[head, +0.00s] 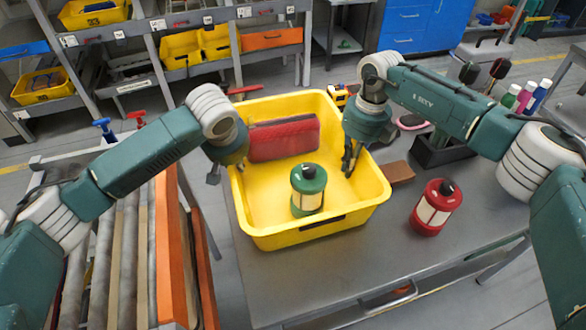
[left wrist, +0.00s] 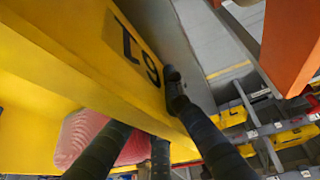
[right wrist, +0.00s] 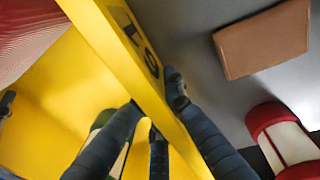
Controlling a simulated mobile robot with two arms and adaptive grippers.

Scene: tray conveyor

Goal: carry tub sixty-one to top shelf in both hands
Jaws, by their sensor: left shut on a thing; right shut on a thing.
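The yellow tub (head: 292,238) stands at the left part of the grey table in the head view. It holds a red ribbed case (head: 284,138) and a green lantern (head: 308,188). The number 61 shows on its wall in the left wrist view (left wrist: 152,68) and partly in the right wrist view (right wrist: 150,64). My left gripper (head: 238,166) is shut on the tub's left wall, with fingers on both sides of it. My right gripper (head: 349,164) is shut on the right wall in the same way. I cannot tell whether the tub's base touches the table.
A roller conveyor (head: 105,250) with an orange side rail lies left of the table (head: 340,270). A red lantern (head: 436,207), a brown block (head: 398,173) and a black caddy (head: 440,150) stand right of the tub. A rack (head: 150,60) with yellow bins stands behind.

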